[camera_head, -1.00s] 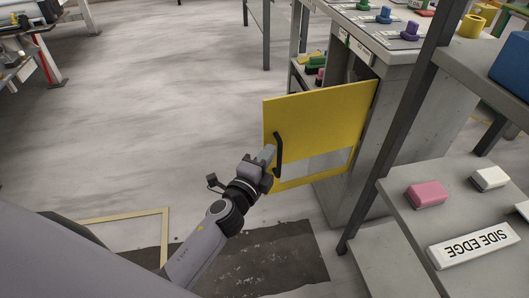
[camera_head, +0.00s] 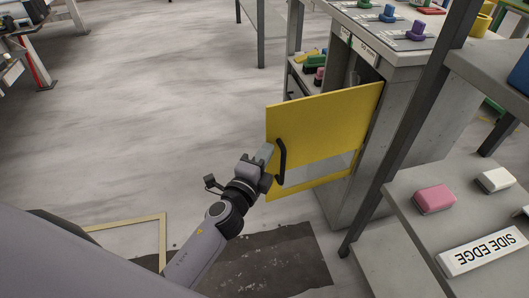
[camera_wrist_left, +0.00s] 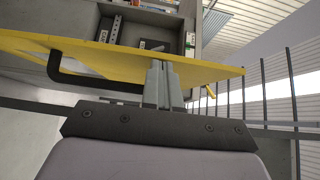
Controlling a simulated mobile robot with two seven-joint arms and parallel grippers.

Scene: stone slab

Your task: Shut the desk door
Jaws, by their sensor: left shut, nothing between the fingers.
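The yellow desk door (camera_head: 318,124) stands open, swung out from the front of the grey desk (camera_head: 400,105). A dark bar handle (camera_head: 281,162) is on its near face. My left gripper (camera_head: 266,153) is shut and empty, with its fingertips at the door's outer edge beside the handle. In the left wrist view the shut fingers (camera_wrist_left: 164,82) reach up to the yellow door (camera_wrist_left: 215,70), with the handle (camera_wrist_left: 100,84) to their left. Whether the fingers touch the door is hard to tell. My right gripper is out of view.
The open compartment (camera_head: 312,75) holds several coloured items. A grey shelf unit with a pink block (camera_head: 434,198), a white block and a "SIDE EDGE" sign (camera_head: 484,250) stands close at the right. The floor left of the door is clear. A dark mat (camera_head: 265,265) lies below my arm.

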